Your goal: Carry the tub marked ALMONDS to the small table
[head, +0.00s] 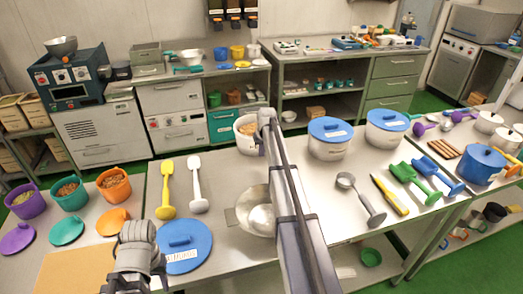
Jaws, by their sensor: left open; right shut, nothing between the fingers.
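A blue lid (190,237) with a white label lies on the steel table at the lower middle. Its lettering is blurred and looks like ALMONDS. An open white tub (245,146) with brown contents stands farther back, partly hidden by my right arm. I cannot read any marking on it. My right gripper (265,116) is shut and empty at this tub's rim; I cannot tell if it touches. My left gripper (138,232) is open, just left of the blue lid. I cannot tell which surface is the small table.
Two white tubs with blue lids (330,128) (387,119) stand right of my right arm. A steel bowl (258,219), scoops (361,197) and a yellow spatula (166,188) lie nearby. Colored buckets (69,193) and lids occupy the left table. Green floor (140,172) shows behind.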

